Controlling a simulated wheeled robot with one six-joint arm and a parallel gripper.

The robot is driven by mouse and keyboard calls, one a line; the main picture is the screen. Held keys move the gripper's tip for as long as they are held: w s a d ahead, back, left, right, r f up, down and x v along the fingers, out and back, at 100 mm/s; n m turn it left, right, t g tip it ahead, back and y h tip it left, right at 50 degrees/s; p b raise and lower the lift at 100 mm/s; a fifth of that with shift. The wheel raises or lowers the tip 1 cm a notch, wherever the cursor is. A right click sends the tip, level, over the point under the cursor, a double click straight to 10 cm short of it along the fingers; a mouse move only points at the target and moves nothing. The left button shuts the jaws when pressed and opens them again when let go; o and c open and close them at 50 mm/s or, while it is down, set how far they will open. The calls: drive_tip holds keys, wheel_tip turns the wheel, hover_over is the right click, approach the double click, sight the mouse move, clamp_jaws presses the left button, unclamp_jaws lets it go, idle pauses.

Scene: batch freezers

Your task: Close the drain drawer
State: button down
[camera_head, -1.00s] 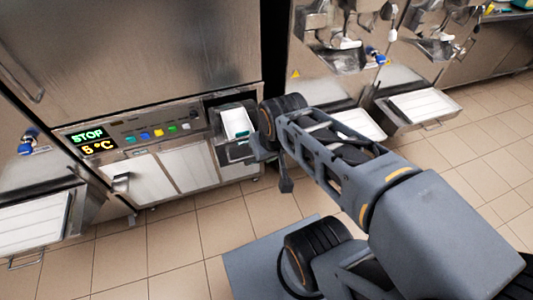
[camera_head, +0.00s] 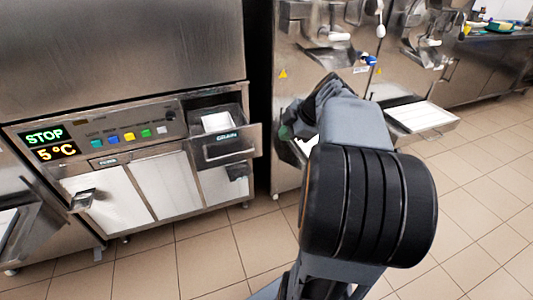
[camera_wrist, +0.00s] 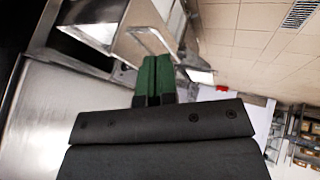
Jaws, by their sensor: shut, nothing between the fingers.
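The drain drawer (camera_head: 227,146) is a steel box with a label on its front. It stands pulled out of the machine's front panel, to the right of the row of coloured buttons. Its open top shows a white interior (camera_head: 216,121). My gripper (camera_head: 285,131) is to the right of the drawer front and apart from it in the head view, partly hidden by my arm. In the wrist view, its green fingers (camera_wrist: 155,78) are together with nothing between them. I cannot tell for sure whether the drawer shows in the wrist view.
The machine's control panel has a lit display (camera_head: 47,143) reading STOP and 5 °C. A white tray (camera_head: 420,116) juts out from a machine at the right. In the wrist view, a steel bin with a wire handle (camera_wrist: 153,38) lies beyond the fingers. Tiled floor is free in front.

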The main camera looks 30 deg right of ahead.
drive_tip(key=b, duration=0.2)
approach(259, 146)
wheel_tip(259, 146, down, 4)
drive_tip(key=s+a, duration=0.2)
drive_tip(key=shift+n, duration=0.3)
drive_tip(key=shift+w+d+f, duration=0.15)
drive_tip(key=shift+w, duration=1)
drive_tip(key=shift+w+d+f, duration=0.1)
drive_tip(key=shift+w+f, duration=0.05)
drive_tip(key=shift+w, duration=1)
